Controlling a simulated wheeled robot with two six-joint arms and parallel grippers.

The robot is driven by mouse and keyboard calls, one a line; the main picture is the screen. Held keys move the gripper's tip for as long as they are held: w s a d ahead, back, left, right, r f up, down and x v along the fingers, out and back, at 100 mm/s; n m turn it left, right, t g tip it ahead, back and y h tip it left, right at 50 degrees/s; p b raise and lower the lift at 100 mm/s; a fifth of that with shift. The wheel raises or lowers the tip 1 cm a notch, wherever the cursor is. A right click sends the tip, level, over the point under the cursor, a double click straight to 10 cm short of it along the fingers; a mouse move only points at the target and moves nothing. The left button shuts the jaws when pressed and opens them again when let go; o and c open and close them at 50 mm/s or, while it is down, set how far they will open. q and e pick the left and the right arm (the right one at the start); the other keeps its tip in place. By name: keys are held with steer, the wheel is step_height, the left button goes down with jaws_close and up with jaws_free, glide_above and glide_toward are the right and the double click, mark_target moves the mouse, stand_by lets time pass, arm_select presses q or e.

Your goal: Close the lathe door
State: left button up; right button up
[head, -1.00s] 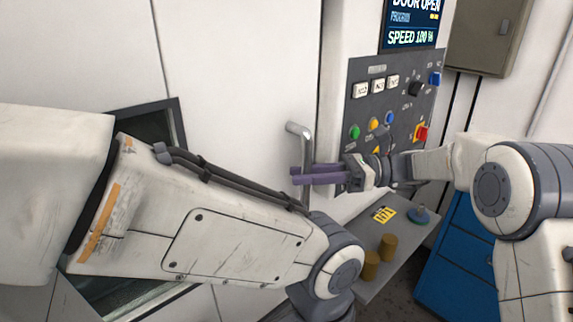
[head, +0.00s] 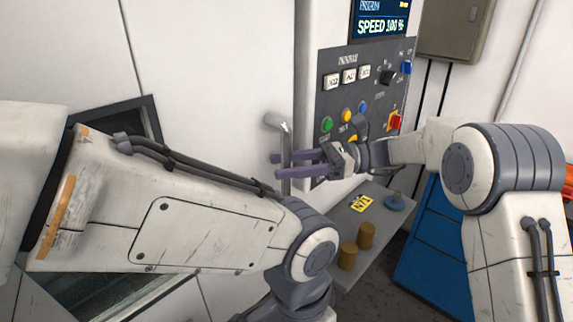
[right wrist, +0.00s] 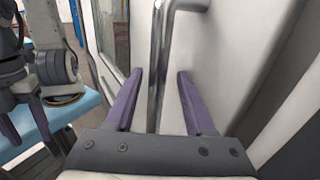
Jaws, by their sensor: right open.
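The lathe door (head: 205,60) is a white panel with a dark framed window (head: 150,112), partly hidden by my left arm. Its upright metal bar handle (head: 285,150) stands near the door's right side. My right gripper (head: 276,167) is at the handle, with its purple fingers open. In the right wrist view, the handle (right wrist: 157,65) runs between the two spread fingers (right wrist: 157,98), with a gap on each side. My left gripper's fingers are hidden in the head view.
A control panel (head: 345,108) with coloured buttons and a screen (head: 380,18) is right of the handle. A blue cabinet (head: 430,250) stands at the right.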

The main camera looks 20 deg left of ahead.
steer(key=b+v, duration=0.1)
steer(key=v, duration=0.9)
steer(key=shift+d, duration=0.25)
steer(key=shift+w, duration=0.1)
steer(key=s+d+f+n+t+h, duration=0.1)
steer(key=s+d+f+t+h, duration=0.25)
steer(key=f, duration=0.45)
steer(key=s+d+f+n+t+h, duration=0.1)
steer(key=s+d+f+t+h, duration=0.2)
steer(key=d+f+h, duration=0.35)
steer(key=s+d+f+n+t+h, duration=0.25)
steer(key=s+d+f+n, duration=0.2)
steer(key=d, duration=0.25)
steer(key=s+d+f+n+t+h, duration=0.2)
steer(key=s+d+f+n+h, duration=0.15)
steer(key=d+n, duration=0.3)
steer(key=s+a+r+n+g, duration=0.1)
steer(key=s+a+r+n, duration=0.2)
steer(key=s+a, duration=0.3)
steer(key=s+a+r+n+g+y, duration=0.1)
steer(key=s+a+r+n, duration=0.2)
steer(key=s+a, duration=0.4)
steer(key=shift+s+a+n, duration=0.15)
steer(key=shift+s+n, duration=0.15)
steer(key=shift+s, duration=0.3)
